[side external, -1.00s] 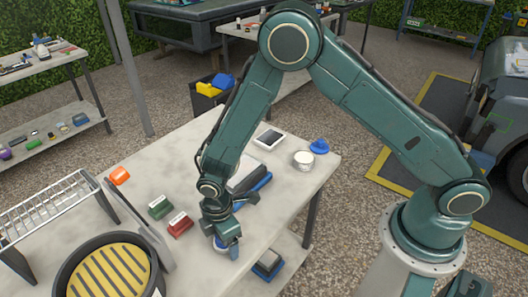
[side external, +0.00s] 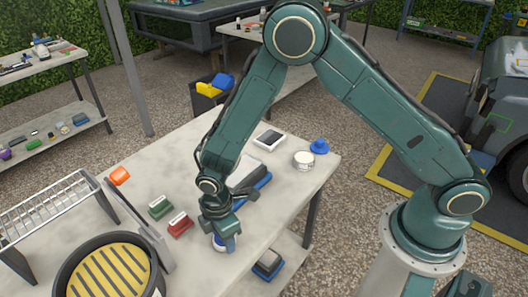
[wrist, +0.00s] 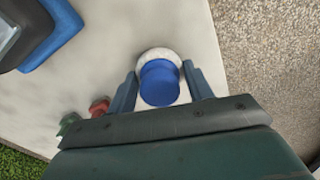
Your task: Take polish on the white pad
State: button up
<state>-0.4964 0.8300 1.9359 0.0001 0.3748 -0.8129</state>
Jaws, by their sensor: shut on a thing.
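The white pad (wrist: 157,53) is a round white disc with a blue knob (wrist: 160,84) on top. My gripper (wrist: 161,80) is shut on it, with one finger on each side of the knob. In the side view the pad (side external: 219,246) shows partly under my gripper (side external: 226,240), at the table's near right edge. I cannot tell whether it touches the table. A round whitish tin (side external: 304,161), which may hold the polish, stands near the table's far right corner, well apart from my gripper.
A blue piece (side external: 319,147) and a dark-framed white tray (side external: 268,138) are near the tin. A grey block on a blue base (side external: 262,180) is partly behind my gripper. Green (side external: 159,207) and red (side external: 180,224) blocks are to the left, with a rack (side external: 45,210) beyond.

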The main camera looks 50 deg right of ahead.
notch_tip(320, 180, up, 19)
dwell(0.6)
dwell(0.3)
jog(key=shift+o, duration=1.1)
jog(key=shift+c, duration=0.7)
jog(key=w+d+f+m, duration=0.2)
jog(key=w+d, duration=0.1)
jog(key=d, duration=0.6)
jog(key=w+d+f+m, duration=0.2)
jog(key=d+f, duration=0.1)
jog(key=d, duration=0.6)
jog(key=s+d+f+m, duration=0.2)
jog(key=d, duration=0.8)
jog(key=s+d+f+m, duration=0.2)
jog(key=d+m, duration=0.1)
jog(key=d, duration=0.7)
jog(key=shift+s+f, duration=0.25)
jog(key=shift+f, duration=0.2)
